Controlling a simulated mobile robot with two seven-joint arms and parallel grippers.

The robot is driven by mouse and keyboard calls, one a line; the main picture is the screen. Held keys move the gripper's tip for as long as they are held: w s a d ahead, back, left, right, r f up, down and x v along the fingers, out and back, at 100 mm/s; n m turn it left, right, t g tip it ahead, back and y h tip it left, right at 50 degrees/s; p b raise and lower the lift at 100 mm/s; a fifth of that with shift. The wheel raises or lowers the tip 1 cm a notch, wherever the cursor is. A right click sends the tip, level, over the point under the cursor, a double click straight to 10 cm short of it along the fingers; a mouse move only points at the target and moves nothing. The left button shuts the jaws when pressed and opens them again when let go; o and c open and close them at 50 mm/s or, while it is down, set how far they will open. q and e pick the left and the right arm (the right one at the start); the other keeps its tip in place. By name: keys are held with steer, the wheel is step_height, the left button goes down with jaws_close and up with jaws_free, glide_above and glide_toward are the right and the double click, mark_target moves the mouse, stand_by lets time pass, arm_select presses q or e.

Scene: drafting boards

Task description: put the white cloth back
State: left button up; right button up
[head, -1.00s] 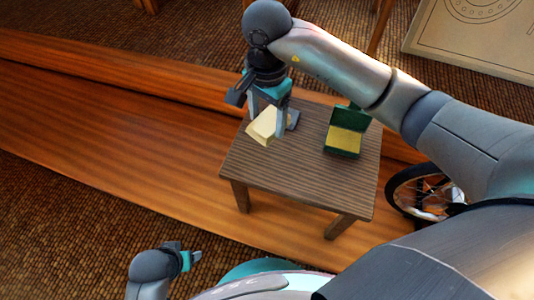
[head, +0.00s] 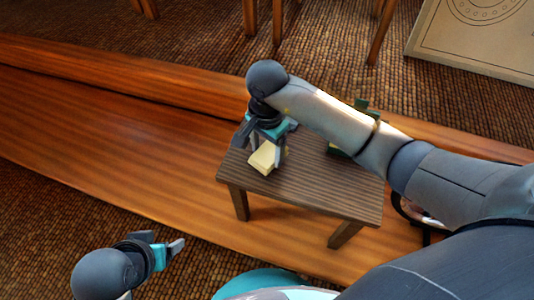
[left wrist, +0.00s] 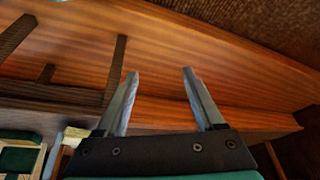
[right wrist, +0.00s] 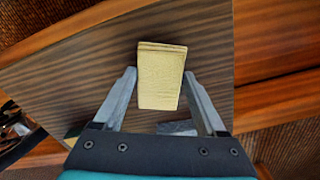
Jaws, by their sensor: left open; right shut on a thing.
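The cloth is a folded, pale cream pad (head: 263,158) over the left part of the small dark wooden table (head: 300,192). My right gripper (head: 267,150) points down and is shut on it. In the right wrist view the cloth (right wrist: 161,78) lies between the two fingers (right wrist: 163,92) with the striped tabletop behind it. I cannot tell whether it touches the tabletop. My left gripper (head: 174,250) is open and empty, low at the left and away from the table. Its spread fingers (left wrist: 160,82) show in the left wrist view.
A green box (head: 339,150) stands at the table's right, partly hidden by my right arm. A small grey object (right wrist: 177,128) lies near the cloth. A wooden step (head: 110,130) runs behind and left of the table. A large drawing board (head: 475,45) stands at the back right.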

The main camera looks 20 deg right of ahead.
arm_select(q)
steer(key=shift+s+r, duration=0.1)
steer(key=shift+r, duration=0.4)
arm_select(e)
steer(key=shift+f, duration=0.55)
steer(key=shift+f, duration=0.2)
steer(key=o, duration=1.1)
arm_select(q)
steer(key=shift+d, duration=0.15)
arm_select(e)
steer(key=shift+o, duration=0.2)
steer(key=shift+r, duration=0.1)
